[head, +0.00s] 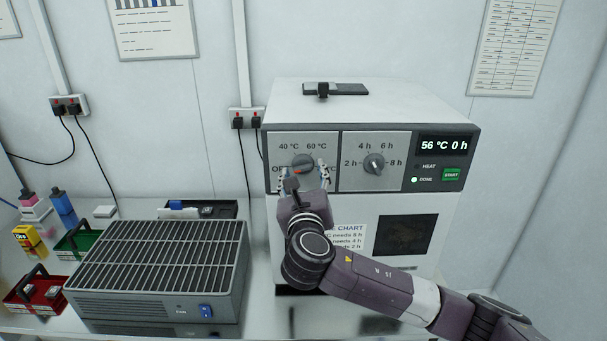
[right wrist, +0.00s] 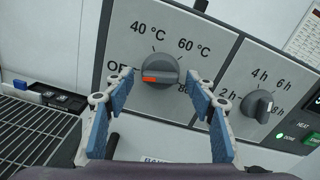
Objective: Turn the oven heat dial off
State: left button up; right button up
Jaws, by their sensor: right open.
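The oven heat dial (right wrist: 160,70) is a grey round knob with a raised bar and an orange mark. In the right wrist view the orange mark is on the bar's left part, on the side of the partly hidden OFF label (right wrist: 118,67). The dial (head: 303,161) also shows in the head view on the oven's left panel. My right gripper (right wrist: 160,78) is open, its blue-padded fingers on either side of the dial with gaps to it. It also shows in the head view (head: 304,172). My left gripper is not in view.
The time dial (head: 374,163) sits to the right, beside the display reading 56 °C 0 h (head: 444,145) and the green START button (head: 451,174). The DONE light (head: 414,180) is lit. A grilled fan box (head: 160,262) stands left of the oven.

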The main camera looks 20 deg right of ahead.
jog(key=shift+s, duration=0.1)
jog(key=v, duration=1.2)
